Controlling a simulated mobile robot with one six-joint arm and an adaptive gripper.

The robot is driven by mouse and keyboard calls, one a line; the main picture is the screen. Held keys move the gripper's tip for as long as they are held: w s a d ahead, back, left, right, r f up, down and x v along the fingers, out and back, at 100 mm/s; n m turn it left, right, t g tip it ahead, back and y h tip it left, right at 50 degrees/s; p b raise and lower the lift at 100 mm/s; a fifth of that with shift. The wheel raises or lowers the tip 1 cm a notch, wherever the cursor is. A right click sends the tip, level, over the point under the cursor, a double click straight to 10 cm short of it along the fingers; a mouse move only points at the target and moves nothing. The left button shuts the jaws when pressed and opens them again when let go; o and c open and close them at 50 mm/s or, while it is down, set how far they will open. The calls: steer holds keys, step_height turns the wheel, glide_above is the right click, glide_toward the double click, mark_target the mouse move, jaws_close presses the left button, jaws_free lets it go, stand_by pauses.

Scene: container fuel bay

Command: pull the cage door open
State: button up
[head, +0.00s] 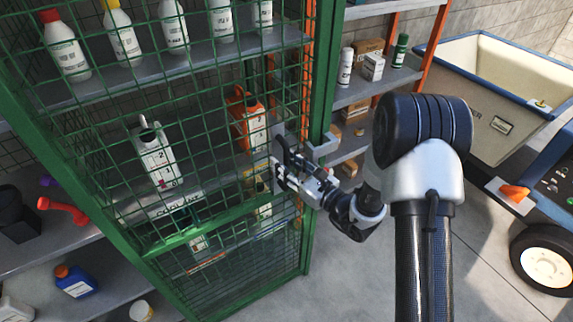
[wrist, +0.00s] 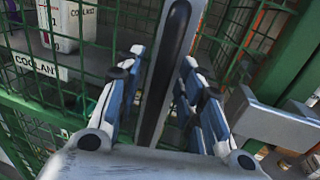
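The cage door (head: 215,125) is a green wire-mesh panel in a green frame, and it looks shut. A dark upright handle bar on a grey plate sits at the door's right edge; the handle (wrist: 168,75) runs between my fingers in the wrist view. My gripper (head: 292,172) is at the handle in the head view. In the wrist view my gripper (wrist: 165,90) has its fingers apart, one on each side of the bar, with narrow gaps showing. Contact at the fingertips is not clear. A grey latch block (wrist: 270,120) is right of the fingers.
Bottles, a white jug (head: 153,155) and an orange jug (head: 245,118) stand on shelves behind the mesh. An open shelf rack (head: 375,88) is right of the cage. A blue-edged cart (head: 500,120) stands at the far right. Concrete floor (head: 330,270) is clear before the cage.

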jaws_close()
stand_by(0.5)
stand_by(0.3)
